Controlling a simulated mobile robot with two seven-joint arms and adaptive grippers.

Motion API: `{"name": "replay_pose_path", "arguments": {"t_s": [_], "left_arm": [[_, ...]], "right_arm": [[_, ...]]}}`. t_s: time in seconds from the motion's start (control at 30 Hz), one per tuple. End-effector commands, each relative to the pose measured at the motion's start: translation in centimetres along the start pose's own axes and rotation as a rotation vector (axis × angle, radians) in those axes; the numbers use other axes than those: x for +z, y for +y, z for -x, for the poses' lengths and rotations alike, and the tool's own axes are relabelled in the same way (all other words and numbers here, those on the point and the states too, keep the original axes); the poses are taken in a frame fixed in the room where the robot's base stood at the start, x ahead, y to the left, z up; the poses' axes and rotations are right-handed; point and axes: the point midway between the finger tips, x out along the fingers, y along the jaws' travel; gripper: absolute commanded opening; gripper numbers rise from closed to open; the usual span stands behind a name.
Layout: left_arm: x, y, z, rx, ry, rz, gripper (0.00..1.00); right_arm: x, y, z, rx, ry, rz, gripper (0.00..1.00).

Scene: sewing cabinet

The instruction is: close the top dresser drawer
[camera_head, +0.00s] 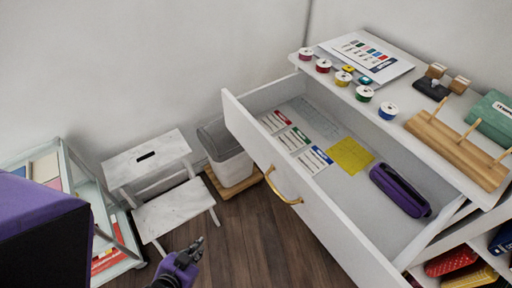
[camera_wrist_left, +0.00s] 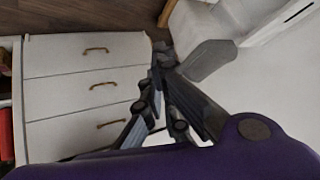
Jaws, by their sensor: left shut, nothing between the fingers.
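The white dresser's top drawer (camera_head: 290,195) is pulled well out and has a curved brass handle (camera_head: 283,187) on its front. Inside it lie several labelled cards (camera_head: 292,139), a yellow cloth (camera_head: 350,156) and a purple case (camera_head: 400,190). My left gripper (camera_head: 197,246) is shut and empty, low over the floor to the left of the drawer front and apart from it. The left wrist view shows its fingers (camera_wrist_left: 158,80) together and, beyond them, white drawer fronts (camera_wrist_left: 85,90) with brass handles. My right gripper is not in view.
The dresser top (camera_head: 400,105) holds several thread spools, a printed sheet, a wooden peg rack (camera_head: 455,150) and a green box. A white step stool (camera_head: 165,190) and a grey bin (camera_head: 226,155) stand by the wall at left. Bare wooden floor (camera_head: 260,245) lies between my gripper and the drawer.

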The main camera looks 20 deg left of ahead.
Motion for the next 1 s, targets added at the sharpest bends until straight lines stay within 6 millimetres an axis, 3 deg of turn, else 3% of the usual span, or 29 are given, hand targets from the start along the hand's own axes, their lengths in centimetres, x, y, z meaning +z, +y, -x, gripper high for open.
{"name": "replay_pose_path", "arguments": {"t_s": [0.03,0.1,0.17,0.2,0.3,0.4,0.47,0.6,0.7,0.73,1.0], "left_arm": [[0.5,-3.0,-3.5,-0.053,0.049,-0.119,0.0],[-3.2,-7.3,-6.3,-0.146,0.173,-0.331,0.0],[-7.5,-10.7,-7.8,-0.245,0.294,-0.558,0.0],[-10.7,-12.6,-8.4,-0.32,0.377,-0.726,0.0],[-18.7,-15.6,-8.2,-0.552,0.573,-1.223,0.0],[-24.5,-15.5,-6.5,-0.826,0.713,-1.795,0.0],[-25.9,-14.7,-5.6,-0.959,0.755,-2.094,0.0],[-25.3,-12.1,-4.1,-1.136,0.814,-2.591,0.0],[-24.2,-10.3,-4.0,-1.199,0.868,-2.757,0.0],[-24.1,-10.0,-4.0,1.201,-0.866,2.751,0.0],[-25.4,-8.7,-4.9,1.205,-0.845,2.701,0.0]], "right_arm": [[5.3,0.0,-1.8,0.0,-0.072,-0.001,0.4],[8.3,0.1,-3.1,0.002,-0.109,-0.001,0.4],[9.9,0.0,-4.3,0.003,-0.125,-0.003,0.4],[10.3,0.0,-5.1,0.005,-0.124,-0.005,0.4],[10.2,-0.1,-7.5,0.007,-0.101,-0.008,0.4],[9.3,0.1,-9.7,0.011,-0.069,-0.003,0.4],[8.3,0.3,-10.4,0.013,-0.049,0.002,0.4],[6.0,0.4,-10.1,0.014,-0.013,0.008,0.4],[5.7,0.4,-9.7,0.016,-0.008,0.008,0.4],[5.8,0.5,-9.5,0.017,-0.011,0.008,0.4],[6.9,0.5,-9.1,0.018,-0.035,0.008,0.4]]}}
